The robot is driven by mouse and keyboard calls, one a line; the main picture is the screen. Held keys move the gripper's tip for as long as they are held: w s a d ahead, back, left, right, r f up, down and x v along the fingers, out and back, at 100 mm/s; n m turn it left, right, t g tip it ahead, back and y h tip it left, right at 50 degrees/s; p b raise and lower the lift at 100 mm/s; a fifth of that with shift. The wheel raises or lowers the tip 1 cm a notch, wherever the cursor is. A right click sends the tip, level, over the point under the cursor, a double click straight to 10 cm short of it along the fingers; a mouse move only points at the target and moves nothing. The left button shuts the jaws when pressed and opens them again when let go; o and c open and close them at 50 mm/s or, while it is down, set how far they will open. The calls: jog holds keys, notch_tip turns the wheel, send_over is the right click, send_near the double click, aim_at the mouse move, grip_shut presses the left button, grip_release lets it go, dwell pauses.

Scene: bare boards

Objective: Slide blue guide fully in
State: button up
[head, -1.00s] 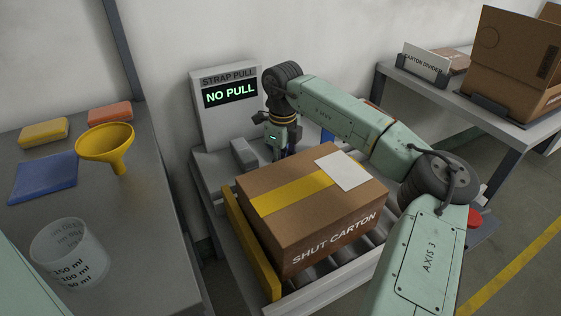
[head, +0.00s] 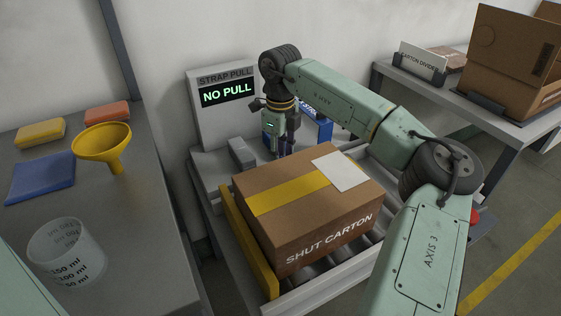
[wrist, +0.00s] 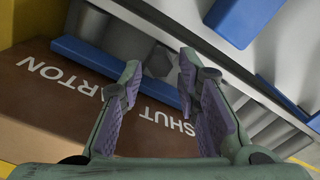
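The blue guide (wrist: 85,53) is a long blue bar in the wrist view, running along the side of the shut carton (wrist: 70,105) and passing behind my fingers. I cannot make it out in the head view, where the carton (head: 300,222) blocks that side. My gripper (wrist: 163,92) is open and empty, its two purple-padded fingers apart. The bar shows between them, but I cannot tell whether they straddle it or stay above it. In the head view my gripper (head: 281,148) points down just behind the carton.
A yellow guide (head: 250,245) flanks the carton's left side on the rollers. The strap-pull display (head: 226,92) reads "NO PULL". A blue lettered box (head: 318,130) stands behind my gripper. A grey bench (head: 150,235) is at left, a table with cartons (head: 480,105) at right.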

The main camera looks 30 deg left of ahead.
notch_tip(320, 180, up, 9)
jog(key=shift+f, duration=0.2)
jog(key=shift+o, duration=0.2)
